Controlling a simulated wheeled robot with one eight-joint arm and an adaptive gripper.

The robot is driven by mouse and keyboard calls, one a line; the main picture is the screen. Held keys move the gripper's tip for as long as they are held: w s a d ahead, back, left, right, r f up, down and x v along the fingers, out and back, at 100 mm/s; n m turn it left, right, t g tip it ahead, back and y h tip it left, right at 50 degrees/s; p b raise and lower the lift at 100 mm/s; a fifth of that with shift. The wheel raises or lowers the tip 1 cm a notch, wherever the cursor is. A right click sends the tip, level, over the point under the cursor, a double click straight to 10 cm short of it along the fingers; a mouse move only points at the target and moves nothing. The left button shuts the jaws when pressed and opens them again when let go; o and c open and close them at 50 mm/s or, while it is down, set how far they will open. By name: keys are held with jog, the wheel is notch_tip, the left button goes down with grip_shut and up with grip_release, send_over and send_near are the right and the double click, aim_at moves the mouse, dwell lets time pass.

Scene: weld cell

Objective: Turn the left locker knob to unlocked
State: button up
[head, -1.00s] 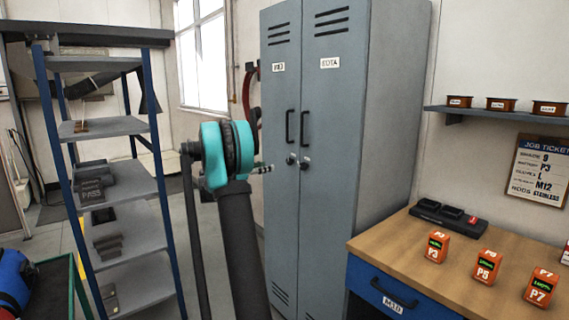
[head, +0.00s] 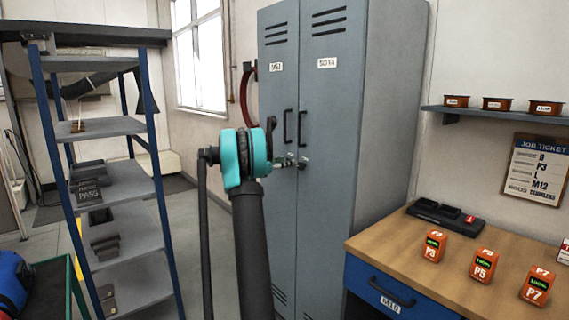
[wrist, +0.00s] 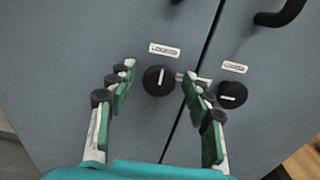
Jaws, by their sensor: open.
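The grey two-door locker (head: 340,120) stands ahead. In the wrist view its left knob (wrist: 158,81) is round and black, with a white pointer line close to upright and a small label above, too blurred to read surely. My gripper (wrist: 158,74) is open, with its green-padded fingers on either side of the left knob in the picture; I cannot tell whether they touch it. The right knob (wrist: 232,94) is beyond the right finger, its pointer roughly level. In the head view my gripper (head: 286,160) hides the left knob, and the right knob (head: 303,163) shows beside it.
Black door handles (head: 303,128) stick out above the knobs. A wooden workbench (head: 390,250) with orange battery packs (head: 484,264) stands at right. A shelf rack (head: 110,180) stands at left. Free floor shows between rack and locker.

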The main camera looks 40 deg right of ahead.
jog(key=c, duration=1.1)
jog(key=shift+m, duration=0.3)
jog(key=m, duration=1.7)
jog(key=shift+s+f, duration=0.2)
jog(key=shift+f, duration=0.05)
jog(key=shift+m, duration=0.3)
